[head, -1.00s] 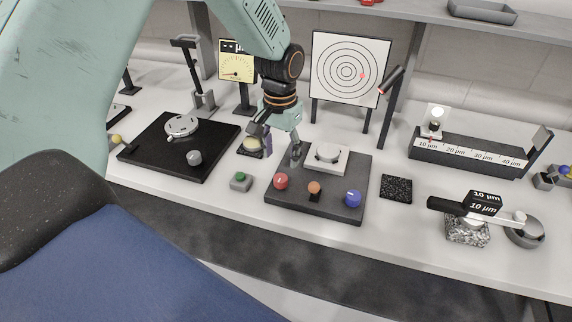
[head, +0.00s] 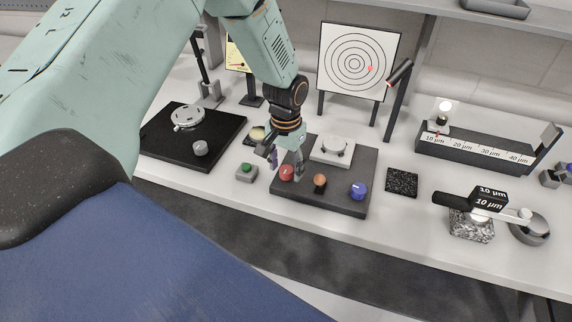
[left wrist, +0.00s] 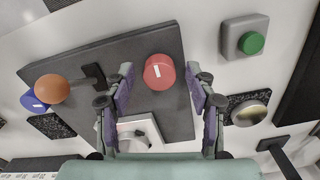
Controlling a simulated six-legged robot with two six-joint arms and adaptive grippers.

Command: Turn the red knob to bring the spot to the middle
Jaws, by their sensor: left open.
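The red knob (head: 286,173) sits at the left front of the dark mirror fixture plate (head: 335,203). In the left wrist view the red knob (left wrist: 159,72), with a white mark on it, lies beyond and between the open fingers. My left gripper (head: 286,167) is open and empty, close above the red knob; contact cannot be told. It also shows in the left wrist view (left wrist: 162,85). The red spot (head: 370,69) is on the ringed target board (head: 330,83), right of the rings' middle and slightly below its height. My right gripper is not in view.
An orange knob (head: 320,181) and a blue knob (head: 358,190) sit on the same plate, right of the red one. The round mirror mount (head: 334,149) is behind them. A green button box (head: 246,173) stands left of the plate. A black speckled square (head: 401,182) lies to the right.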

